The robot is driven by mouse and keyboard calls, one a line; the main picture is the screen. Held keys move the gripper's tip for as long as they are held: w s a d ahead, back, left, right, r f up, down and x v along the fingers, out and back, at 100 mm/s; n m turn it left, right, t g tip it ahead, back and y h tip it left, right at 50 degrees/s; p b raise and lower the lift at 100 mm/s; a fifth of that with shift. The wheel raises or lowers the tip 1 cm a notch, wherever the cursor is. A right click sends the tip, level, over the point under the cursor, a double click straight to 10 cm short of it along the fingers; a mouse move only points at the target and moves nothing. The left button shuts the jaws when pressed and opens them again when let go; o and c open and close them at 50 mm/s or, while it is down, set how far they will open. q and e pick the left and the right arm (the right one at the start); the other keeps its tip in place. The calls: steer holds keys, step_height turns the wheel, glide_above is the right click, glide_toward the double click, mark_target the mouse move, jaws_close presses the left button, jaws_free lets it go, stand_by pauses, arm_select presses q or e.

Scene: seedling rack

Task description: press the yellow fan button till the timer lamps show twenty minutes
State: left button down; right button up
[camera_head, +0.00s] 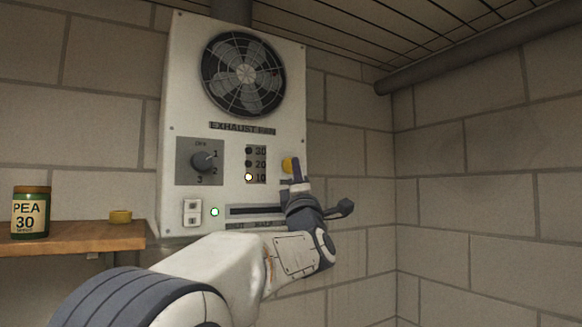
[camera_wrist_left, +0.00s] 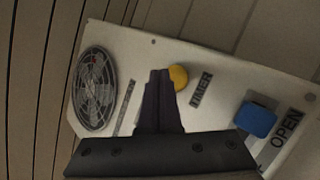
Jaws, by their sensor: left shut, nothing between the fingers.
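The yellow fan button (camera_head: 287,165) is on the right side of the white exhaust fan panel (camera_head: 180,120). It also shows in the left wrist view (camera_wrist_left: 179,77), just right of my fingertips. My left gripper (camera_head: 296,160) is shut and empty, its fingertips beside the button and partly over it in the head view. I cannot tell whether they touch it. The timer lamps stand in a column: the 10 lamp (camera_head: 249,177) is lit, the 20 lamp (camera_head: 249,164) and 30 lamp (camera_head: 249,151) are dark. My right gripper is not in view.
The panel also carries a dial (camera_head: 203,161), a switch with a lit green lamp (camera_head: 214,212), a slider slot (camera_head: 255,210) and a blue knob (camera_wrist_left: 257,120) by OPEN.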

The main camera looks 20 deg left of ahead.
arm_select(q)
steer(key=shift+a, duration=0.15)
steer(key=shift+w+a+b, duration=0.2)
steer(key=shift+w+b, duration=0.1)
steer(key=shift+b, duration=0.05)
steer(key=shift+w+a, duration=0.25)
steer(key=shift+a, duration=0.1)
stand_by(0.7)
steer(key=shift+s+d+b, duration=0.1)
steer(key=shift+b, duration=0.2)
steer(key=shift+s+d+b, duration=0.4)
steer(key=shift+d+b, duration=0.15)
